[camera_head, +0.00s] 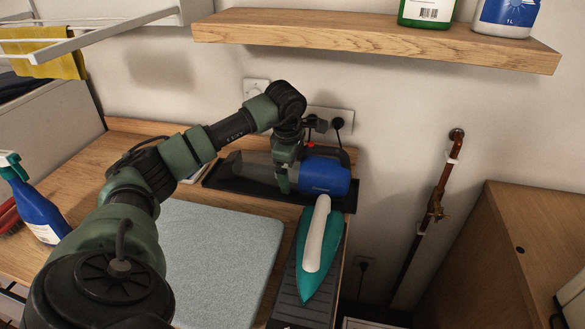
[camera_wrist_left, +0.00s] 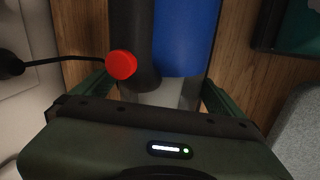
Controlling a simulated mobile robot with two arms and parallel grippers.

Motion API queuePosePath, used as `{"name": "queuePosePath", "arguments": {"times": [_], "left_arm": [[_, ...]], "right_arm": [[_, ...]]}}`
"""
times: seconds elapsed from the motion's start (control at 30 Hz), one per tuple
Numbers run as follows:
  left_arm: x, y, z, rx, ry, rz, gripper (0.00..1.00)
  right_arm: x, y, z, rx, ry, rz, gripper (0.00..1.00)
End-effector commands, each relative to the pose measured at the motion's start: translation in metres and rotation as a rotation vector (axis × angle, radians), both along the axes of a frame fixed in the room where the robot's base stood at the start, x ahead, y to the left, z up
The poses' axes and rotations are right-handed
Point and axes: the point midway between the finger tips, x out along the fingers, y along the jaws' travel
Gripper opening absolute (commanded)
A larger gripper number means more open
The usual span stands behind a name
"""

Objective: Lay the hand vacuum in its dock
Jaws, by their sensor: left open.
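The hand vacuum (camera_head: 325,176) has a blue body, a dark handle with a red button and a grey nozzle pointing left. It lies lengthwise at the black tray-like dock (camera_head: 278,196) by the back wall. I cannot tell whether it is fully seated there. My left gripper (camera_head: 284,188) points down at the vacuum's middle, with its fingers open. In the left wrist view the vacuum (camera_wrist_left: 185,38) runs between the two fingers (camera_wrist_left: 155,95), with a gap visible beside the right finger. The arm and gripper hide part of the vacuum. My right gripper is out of view.
A teal iron-like thing with a white handle (camera_head: 317,235) stands on a dark ribbed rest (camera_head: 300,298) just in front. A grey pad (camera_head: 215,262) covers the worktop's middle. A blue spray bottle (camera_head: 38,205) stands left. Wall plugs (camera_head: 337,122) and a shelf (camera_head: 370,37) are behind.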

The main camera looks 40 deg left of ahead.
Motion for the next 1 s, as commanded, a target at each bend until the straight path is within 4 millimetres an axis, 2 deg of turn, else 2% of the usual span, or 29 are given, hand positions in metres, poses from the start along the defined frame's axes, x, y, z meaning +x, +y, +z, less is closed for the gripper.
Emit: {"name": "queuePosePath", "arguments": {"times": [0.17,0.4,0.6,0.8,1.0], "left_arm": [[-0.002,-0.002,0.017,0.001,-0.005,0.0,1.0],[-0.014,-0.008,0.067,0.0,-0.008,0.0,1.0],[-0.023,-0.012,0.101,0.0,-0.004,-0.001,1.0],[-0.027,-0.014,0.116,0.0,-0.001,0.0,1.0],[-0.027,-0.014,0.117,0.0,0.0,0.0,1.0]], "right_arm": [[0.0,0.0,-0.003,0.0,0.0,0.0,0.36],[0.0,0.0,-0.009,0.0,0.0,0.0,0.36],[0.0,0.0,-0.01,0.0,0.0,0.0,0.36],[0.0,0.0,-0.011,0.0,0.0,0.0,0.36],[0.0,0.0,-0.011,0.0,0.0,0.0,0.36]]}}
